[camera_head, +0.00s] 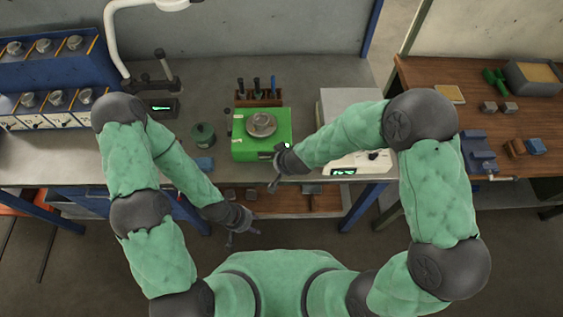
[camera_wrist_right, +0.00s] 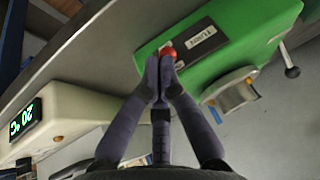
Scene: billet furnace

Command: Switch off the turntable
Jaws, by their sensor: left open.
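The turntable is a green box (camera_head: 250,149) on the bench in the head view, with a round metal piece (camera_head: 262,124) on top. In the right wrist view its green body (camera_wrist_right: 222,45) shows a white label (camera_wrist_right: 200,35) and a small red button (camera_wrist_right: 168,52). My right gripper (camera_wrist_right: 160,68) has its fingertips together right at the red button, partly covering it; whether they touch cannot be told. In the head view the right gripper (camera_head: 274,182) is at the turntable's front right corner. My left gripper (camera_head: 240,238) is open and empty, below the bench front.
A white device with a green display (camera_head: 343,171) stands right of the turntable; its display also shows in the right wrist view (camera_wrist_right: 25,120). A tool rack (camera_head: 259,98) is behind, a dark green canister (camera_head: 203,135) and blue block (camera_head: 205,163) to the left. A wooden table (camera_head: 430,85) is at right.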

